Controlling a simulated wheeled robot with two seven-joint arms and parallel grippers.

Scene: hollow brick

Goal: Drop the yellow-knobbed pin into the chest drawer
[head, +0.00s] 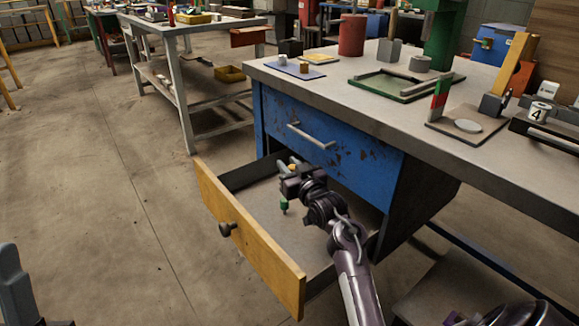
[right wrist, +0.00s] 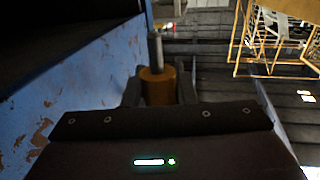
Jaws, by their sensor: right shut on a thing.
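My right gripper (head: 291,173) is shut on the yellow-knobbed pin and holds it over the open chest drawer (head: 250,245). The pin's yellow knob (right wrist: 157,88) sits between the two fingers in the right wrist view, with its grey shaft pointing away from the palm. In the head view only a little of the yellow shows at the fingers. The drawer is pulled out from the blue chest (head: 350,150); it has a wooden front with a dark round knob. Its bare floor shows around my arm.
The grey workbench top (head: 330,88) above the chest carries a green frame tray (head: 400,88), a red cylinder (head: 352,35) and several small parts. A small green piece (head: 284,204) shows just below my right gripper. Open floor lies left of the drawer.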

